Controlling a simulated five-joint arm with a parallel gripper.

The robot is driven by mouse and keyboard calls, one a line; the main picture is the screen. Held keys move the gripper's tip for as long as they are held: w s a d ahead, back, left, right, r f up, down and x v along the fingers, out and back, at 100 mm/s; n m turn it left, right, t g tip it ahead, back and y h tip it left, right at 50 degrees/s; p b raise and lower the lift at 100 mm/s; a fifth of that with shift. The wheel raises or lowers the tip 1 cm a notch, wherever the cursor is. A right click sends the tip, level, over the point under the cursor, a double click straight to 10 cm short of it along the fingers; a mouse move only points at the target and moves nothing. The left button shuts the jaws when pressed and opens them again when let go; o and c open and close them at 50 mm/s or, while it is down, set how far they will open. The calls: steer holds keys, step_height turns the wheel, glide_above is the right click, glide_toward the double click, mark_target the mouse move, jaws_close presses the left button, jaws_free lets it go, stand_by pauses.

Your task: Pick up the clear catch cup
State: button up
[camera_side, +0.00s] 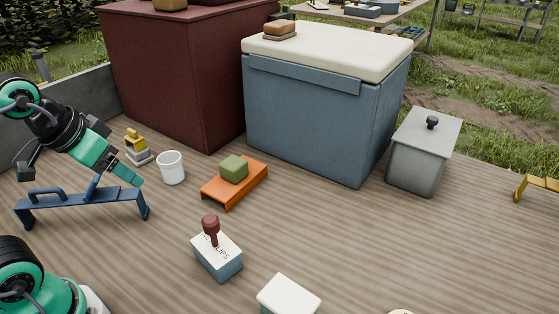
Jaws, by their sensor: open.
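A small whitish cup (171,168) stands upright on the plank deck, left of the orange stand. It looks white more than clear, and I see no other cup that is clearly see-through. My gripper (130,175) is at the left, pointing down and right. It is open, with its tip a short way left of the cup and apart from it. The gap between the jaws is hard to make out from this side.
A blue bench-like rack (80,205) stands under my gripper. A yellow-topped item (136,145) is behind it. An orange stand (222,194) with a green block (233,168) is right of the cup. A stamp-like block (217,258) stands in front. Big red (175,75) and blue (310,120) boxes stand behind.

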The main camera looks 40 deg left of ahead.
steer(key=shift+o, duration=1.1)
steer(key=n+g, duration=0.6)
steer(key=n, duration=0.3)
glide_toward(168, 154)
step_height(168, 154, down, 5)
steer(key=s+d, duration=0.1)
steer(key=d, duration=0.1)
steer(key=shift+s+d+f, duration=0.1)
steer(key=shift+s+f, duration=0.05)
steer(key=shift+f, duration=0.6)
steer(key=shift+s+d+f, duration=0.1)
steer(key=shift+f, duration=0.65)
steer(key=shift+f, duration=0.1)
